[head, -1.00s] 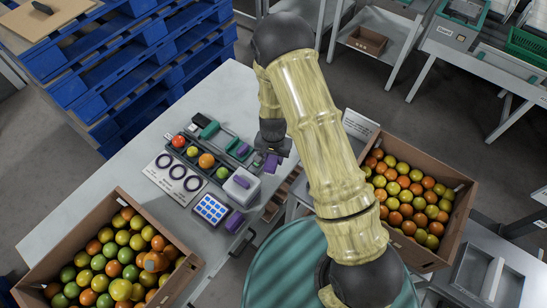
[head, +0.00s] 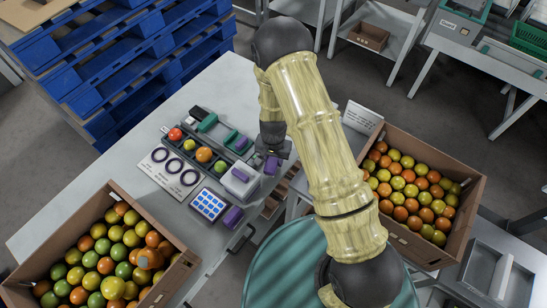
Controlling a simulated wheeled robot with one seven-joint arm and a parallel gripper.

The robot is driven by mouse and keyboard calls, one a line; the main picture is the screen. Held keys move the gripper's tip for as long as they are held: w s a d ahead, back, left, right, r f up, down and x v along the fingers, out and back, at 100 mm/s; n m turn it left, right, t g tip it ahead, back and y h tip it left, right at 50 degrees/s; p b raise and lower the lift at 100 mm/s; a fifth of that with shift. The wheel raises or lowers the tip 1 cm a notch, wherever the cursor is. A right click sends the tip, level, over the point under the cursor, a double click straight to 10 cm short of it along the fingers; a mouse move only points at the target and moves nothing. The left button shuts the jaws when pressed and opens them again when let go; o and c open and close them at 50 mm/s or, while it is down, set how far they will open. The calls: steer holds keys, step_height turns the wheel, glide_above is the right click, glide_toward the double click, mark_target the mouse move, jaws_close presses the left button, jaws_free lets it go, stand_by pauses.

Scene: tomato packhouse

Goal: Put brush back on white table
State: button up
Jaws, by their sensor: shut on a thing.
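My gripper (head: 272,155) is at the middle of the head view, at the right edge of the white table (head: 95,190). It is shut on a small purple thing (head: 271,166), which I take to be the brush. Its bristles cannot be made out, and my arm and wrist hide part of it. The held thing appears to be above the table edge, but its height is hard to tell.
The table holds several tomatoes on a dark rack, a card with purple rings (head: 175,173), a white device (head: 240,181) and a blue-and-white grid box (head: 209,204). A tomato crate (head: 185,271) covers its near end. Another crate (head: 470,215) stands right. Bare tabletop lies left of the card.

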steer(key=shift+f+b, duration=0.55)
steer(key=shift+f, duration=0.55)
steer(key=shift+f, duration=0.4)
steer(key=o, duration=0.9)
steer(key=shift+c, duration=1.3)
steer(key=shift+r+p, duration=2.35)
steer(key=shift+r, duration=1.25)
